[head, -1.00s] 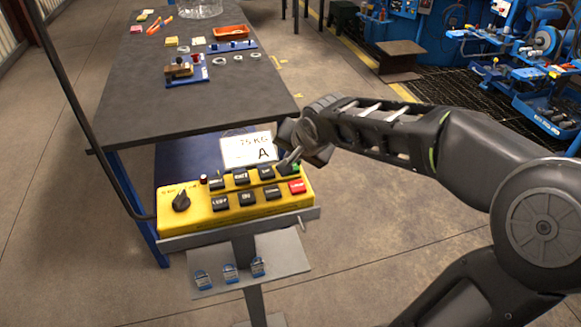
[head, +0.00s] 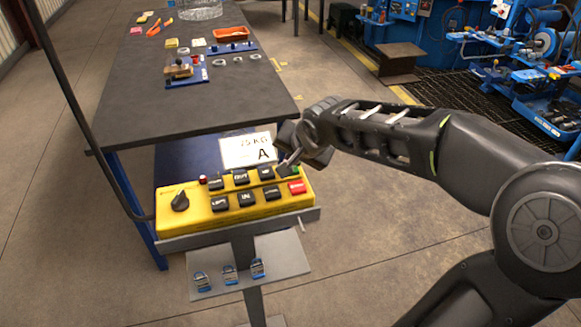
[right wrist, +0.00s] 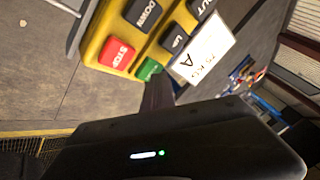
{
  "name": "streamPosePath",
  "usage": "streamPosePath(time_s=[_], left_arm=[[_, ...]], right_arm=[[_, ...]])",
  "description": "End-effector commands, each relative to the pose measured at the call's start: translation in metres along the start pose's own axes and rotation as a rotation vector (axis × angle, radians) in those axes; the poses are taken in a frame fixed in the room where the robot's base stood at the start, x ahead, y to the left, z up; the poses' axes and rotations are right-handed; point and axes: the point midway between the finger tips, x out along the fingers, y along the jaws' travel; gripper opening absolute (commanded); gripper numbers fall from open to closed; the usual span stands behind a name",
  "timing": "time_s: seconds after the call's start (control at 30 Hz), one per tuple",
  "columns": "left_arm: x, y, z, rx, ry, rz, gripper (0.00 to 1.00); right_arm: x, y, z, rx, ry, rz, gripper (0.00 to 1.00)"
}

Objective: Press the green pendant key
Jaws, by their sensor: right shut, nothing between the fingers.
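The yellow pendant (head: 236,208) lies on a grey stand and carries two rows of black keys, a red stop key (head: 297,187) and a black knob (head: 180,200). The green key (right wrist: 148,69) is at the end of the far row, beside the red one; in the head view the fingers partly hide it. My right gripper (head: 286,166) is shut and empty, with its fingertips at the green key. In the right wrist view the fingers (right wrist: 157,86) reach the key's edge; I cannot tell if it is pressed down. My left gripper is not in view.
A white card (head: 248,151) marked A stands behind the pendant. A dark table (head: 140,105) with small parts lies beyond. A lower shelf (head: 290,259) holds several small padlock-like items. A black cable (head: 62,90) runs at the left. Floor right of the stand is clear.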

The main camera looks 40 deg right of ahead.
Motion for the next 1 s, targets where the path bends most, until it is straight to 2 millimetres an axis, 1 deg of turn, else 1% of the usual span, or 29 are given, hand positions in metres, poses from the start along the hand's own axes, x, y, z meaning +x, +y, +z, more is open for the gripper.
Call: streamPosePath(time_s=[0.27,0.53,1.0], left_arm=[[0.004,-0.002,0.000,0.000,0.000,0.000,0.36],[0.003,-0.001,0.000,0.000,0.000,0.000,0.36],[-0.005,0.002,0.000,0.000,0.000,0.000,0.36]], right_arm=[[0.003,0.002,0.002,0.000,-0.001,0.001,0.00],[0.002,0.002,0.002,0.000,-0.002,0.001,0.00],[-0.012,-0.006,-0.006,0.000,-0.001,0.001,0.00]])
